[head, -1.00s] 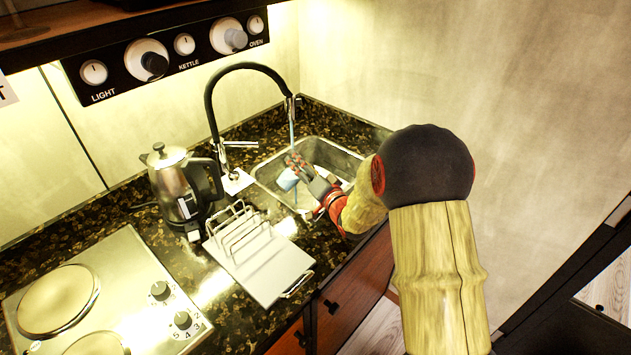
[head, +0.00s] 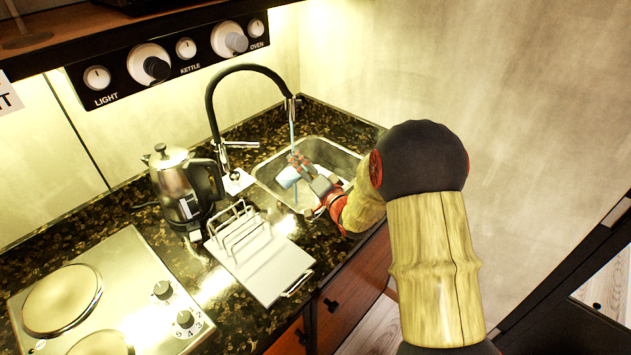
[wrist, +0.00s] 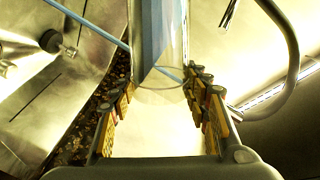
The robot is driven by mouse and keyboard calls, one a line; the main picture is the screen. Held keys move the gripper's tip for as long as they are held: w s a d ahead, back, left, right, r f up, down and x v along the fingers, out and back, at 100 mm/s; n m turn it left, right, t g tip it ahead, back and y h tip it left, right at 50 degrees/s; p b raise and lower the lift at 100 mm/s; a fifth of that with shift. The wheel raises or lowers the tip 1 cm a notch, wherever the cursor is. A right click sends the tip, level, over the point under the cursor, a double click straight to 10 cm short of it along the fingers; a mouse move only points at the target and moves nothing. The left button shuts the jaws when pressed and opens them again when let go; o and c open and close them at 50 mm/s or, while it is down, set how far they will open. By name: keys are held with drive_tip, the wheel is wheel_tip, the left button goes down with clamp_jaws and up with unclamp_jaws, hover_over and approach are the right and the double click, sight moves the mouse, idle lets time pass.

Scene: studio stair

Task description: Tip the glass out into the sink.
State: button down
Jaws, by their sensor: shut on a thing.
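My gripper (head: 299,164) is shut on the glass, low over the sink (head: 345,154) and under the tap. The glass (head: 289,177) shows as a small pale blue shape beside the fingers and looks tilted; its exact angle is hard to tell. In the wrist view the clear glass (wrist: 160,70) stands between the two fingers (wrist: 162,98), with bluish content or reflection along its side. The glass's rim is not clear in either view.
A steel kettle (head: 180,185) stands left of the sink. A white rack with a board (head: 266,266) lies in front of it on the dark speckled counter. A hob (head: 110,290) is at the lower left. The wall rises close behind and right of the sink.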

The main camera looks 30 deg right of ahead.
drive_tip(key=shift+d+f+m+p, duration=0.25)
drive_tip(key=shift+f+m, duration=0.3)
drive_tip(key=shift+m, duration=0.25)
drive_tip(key=shift+d+f+m+p, duration=0.15)
drive_tip(key=shift+f+m+p, duration=0.1)
drive_tip(key=shift+f+m, duration=0.4)
idle(1.4)
drive_tip(key=shift+d+r+m+p, duration=0.25)
drive_tip(key=shift+d+m+p, duration=0.3)
drive_tip(key=shift+d+m, duration=0.3)
idle(0.8)
drive_tip(key=shift+d+f+m, duration=0.15)
drive_tip(key=shift+f+m, duration=0.5)
drive_tip(key=shift+m, duration=0.25)
idle(0.5)
